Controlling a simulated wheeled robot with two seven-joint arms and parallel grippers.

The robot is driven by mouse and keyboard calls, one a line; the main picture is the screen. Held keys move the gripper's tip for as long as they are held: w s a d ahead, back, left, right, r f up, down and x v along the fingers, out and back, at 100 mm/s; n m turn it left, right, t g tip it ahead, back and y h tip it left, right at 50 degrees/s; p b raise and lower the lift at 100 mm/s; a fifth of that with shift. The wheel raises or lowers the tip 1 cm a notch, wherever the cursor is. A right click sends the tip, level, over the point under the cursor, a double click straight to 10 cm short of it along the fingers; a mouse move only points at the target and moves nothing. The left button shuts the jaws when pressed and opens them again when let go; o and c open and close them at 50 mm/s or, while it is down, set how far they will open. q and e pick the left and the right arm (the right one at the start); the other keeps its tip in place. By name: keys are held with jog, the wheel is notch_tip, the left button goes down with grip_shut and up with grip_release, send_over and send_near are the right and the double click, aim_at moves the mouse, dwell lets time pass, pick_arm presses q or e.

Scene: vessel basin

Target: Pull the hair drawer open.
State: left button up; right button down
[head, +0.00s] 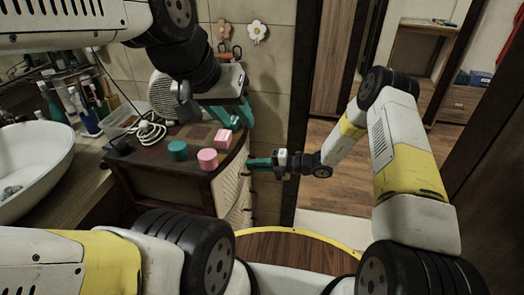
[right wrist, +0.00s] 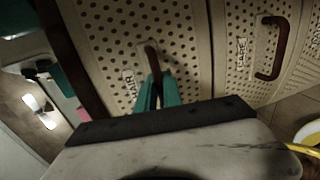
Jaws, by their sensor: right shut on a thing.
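The hair drawer (right wrist: 108,40) has a cream front with small holes and a label reading HAIR, in the right wrist view. Its dark brown handle (right wrist: 152,57) stands out from the front. My right gripper (right wrist: 157,85) is shut on this handle with its teal fingers. In the head view my right gripper (head: 262,163) is at the cream front side of the dark wooden cabinet (head: 190,190); the handle is too small to make out there. My left gripper (head: 238,118) is open and empty above the back right of the cabinet top.
A second drawer (right wrist: 235,30) labelled CARE, with its own handle (right wrist: 275,48), is beside the hair drawer. A green piece (head: 178,150) and pink pieces (head: 208,158) (head: 223,137) sit on the cabinet top. A white basin (head: 35,160) is at left. Wood floor (head: 345,165) is clear at right.

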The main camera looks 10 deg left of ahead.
dwell(0.4)
jog(key=f+v, duration=0.2)
jog(key=v, duration=1.1)
jog(key=d+f+v, duration=0.1)
jog(key=f+v, duration=0.2)
jog(key=v, duration=1.1)
jog(key=shift+d+f, duration=0.15)
jog(key=shift+f, duration=0.25)
jog(key=c, duration=1.5)
grip_release()
jog(key=v, duration=0.8)
